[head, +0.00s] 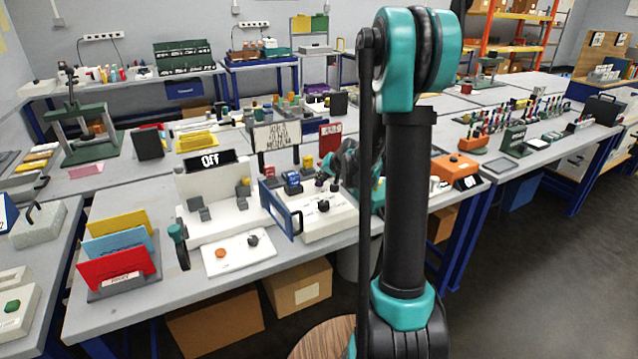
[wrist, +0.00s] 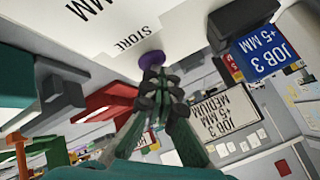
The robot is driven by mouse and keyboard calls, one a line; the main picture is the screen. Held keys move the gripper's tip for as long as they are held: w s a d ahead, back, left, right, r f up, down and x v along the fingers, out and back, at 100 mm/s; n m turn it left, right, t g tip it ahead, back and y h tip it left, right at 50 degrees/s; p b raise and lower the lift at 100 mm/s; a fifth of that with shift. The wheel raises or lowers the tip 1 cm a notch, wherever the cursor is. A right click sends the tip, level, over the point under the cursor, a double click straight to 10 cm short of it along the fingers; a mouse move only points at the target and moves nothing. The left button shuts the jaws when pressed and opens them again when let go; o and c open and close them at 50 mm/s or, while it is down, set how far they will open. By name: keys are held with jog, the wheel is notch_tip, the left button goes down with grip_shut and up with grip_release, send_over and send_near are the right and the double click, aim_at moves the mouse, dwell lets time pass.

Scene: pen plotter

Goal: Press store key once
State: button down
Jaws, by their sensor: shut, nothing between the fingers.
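The store key is a round purple knob (wrist: 152,59) beside the printed word STORE on a white panel in the wrist view. In the head view a small purple spot (head: 319,183) shows on the white machine (head: 325,222), close to my gripper. My gripper (wrist: 166,84) is shut and empty, with its dark fingertips right by the purple key. I cannot tell whether they touch it. In the head view my gripper (head: 338,168) is partly hidden behind my own arm.
A blue card (wrist: 262,52) reading JOB 3 +5 MM and a white board (wrist: 222,118) reading JOB 3 +5 MM MEDIUM are near. In the head view a display (head: 210,160) reads OFF. A sign board (head: 276,136) stands behind.

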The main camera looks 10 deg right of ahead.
aim_at(320, 184)
jog(key=shift+r, duration=0.9)
jog(key=shift+r, duration=2.5)
jog(key=s+f, duration=0.1)
jog(key=s, duration=0.5)
jog(key=s+f+n+g+h, duration=0.1)
jog(key=s, duration=0.5)
jog(key=s+f+n+g, duration=0.1)
jog(key=s+f, duration=0.1)
jog(key=s, duration=0.4)
jog(key=shift+s+h, duration=0.3)
jog(key=shift+s, duration=0.05)
jog(key=s+d+f+n+g+h, duration=0.1)
jog(key=s+f, duration=0.2)
jog(key=s, duration=0.5)
jog(key=s+d+f+n+g+h, duration=0.1)
jog(key=s+f, duration=0.2)
jog(key=s, duration=0.6)
jog(key=shift+s+d+f, duration=0.3)
jog(key=shift+d+f, duration=0.05)
jog(key=shift+d, duration=0.05)
